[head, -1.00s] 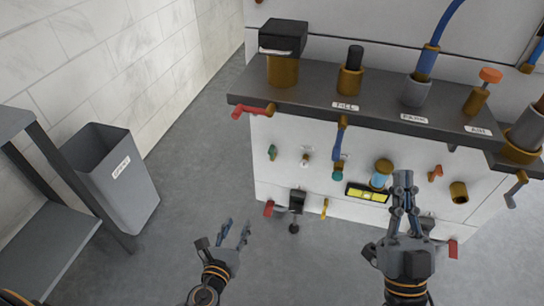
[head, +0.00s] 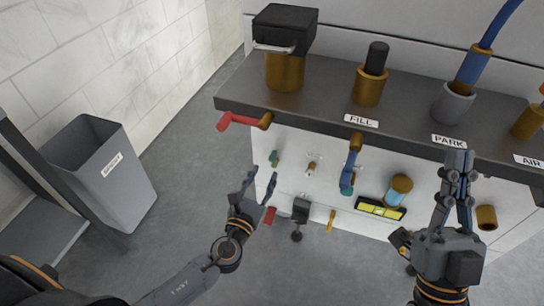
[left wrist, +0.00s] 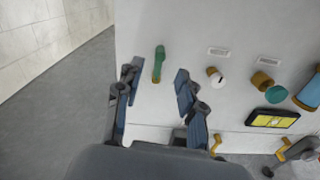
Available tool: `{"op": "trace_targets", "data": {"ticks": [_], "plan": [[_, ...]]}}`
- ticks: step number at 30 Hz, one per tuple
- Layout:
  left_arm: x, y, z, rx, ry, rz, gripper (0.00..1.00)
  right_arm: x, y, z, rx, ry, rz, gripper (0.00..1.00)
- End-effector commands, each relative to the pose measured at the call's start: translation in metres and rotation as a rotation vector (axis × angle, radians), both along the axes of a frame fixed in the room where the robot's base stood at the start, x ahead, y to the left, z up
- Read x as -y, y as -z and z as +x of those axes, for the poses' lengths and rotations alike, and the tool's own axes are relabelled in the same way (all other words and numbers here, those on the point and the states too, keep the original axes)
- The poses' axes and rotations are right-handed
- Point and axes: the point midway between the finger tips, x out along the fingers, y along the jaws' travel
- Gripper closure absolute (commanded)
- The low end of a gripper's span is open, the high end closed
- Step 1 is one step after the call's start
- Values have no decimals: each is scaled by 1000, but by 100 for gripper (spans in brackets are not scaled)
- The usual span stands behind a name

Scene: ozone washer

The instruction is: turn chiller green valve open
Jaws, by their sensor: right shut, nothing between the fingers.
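The green valve (head: 274,158) is a small green handle on the white panel under the grey shelf, near the panel's left edge. In the left wrist view the green valve (left wrist: 158,64) stands upright, between and beyond the fingertips. My left gripper (head: 262,180) is open and empty, just in front of and slightly below the valve. In the left wrist view the left gripper (left wrist: 156,78) shows its two fingers spread, with no clear contact on the handle. My right gripper (head: 457,160) is shut and empty, in front of the panel's right part.
A grey shelf (head: 330,107) juts out above the panel, with a red handle (head: 240,120) at its left corner. A blue lever (head: 349,170) and a yellow level (head: 381,209) are right of the valve. A grey bin (head: 125,190) stands at left.

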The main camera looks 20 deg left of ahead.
Motion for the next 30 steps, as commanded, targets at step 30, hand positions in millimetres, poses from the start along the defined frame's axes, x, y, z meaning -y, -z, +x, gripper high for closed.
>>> {"op": "trace_targets", "data": {"ticks": [30], "plan": [[3,1,74,-1,1,-1,100,1,-7,-10,65,-5,21,100]]}}
